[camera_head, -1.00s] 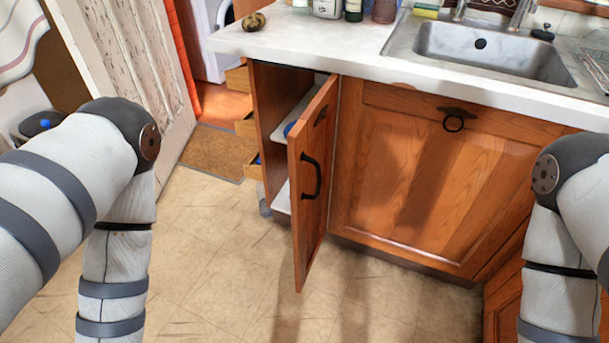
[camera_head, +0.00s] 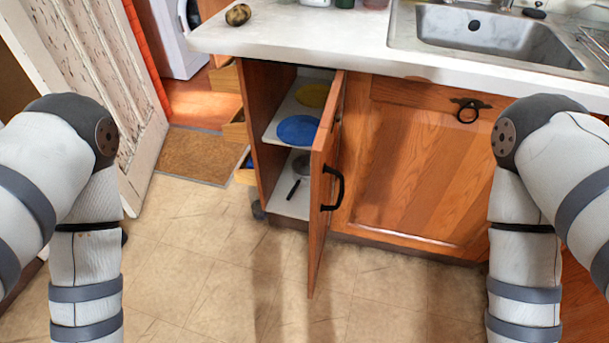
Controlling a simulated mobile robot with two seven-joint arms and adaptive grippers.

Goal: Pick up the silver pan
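A small silver pan (camera_head: 301,166) with a black handle (camera_head: 294,189) sits on the bottom shelf inside the open cupboard. The open door hides part of its right side. The handle points toward the front of the shelf. Both of my arms hang at the left and right sides of the picture, well apart from the cupboard. Neither gripper shows; both are below the lower edge of the frame.
The cupboard door (camera_head: 326,190) stands open, sticking out over the floor. A blue plate (camera_head: 297,130) and a yellow plate (camera_head: 313,95) lie on the upper shelf. The counter (camera_head: 300,38) overhangs the cupboard. The tiled floor (camera_head: 215,255) in front is clear.

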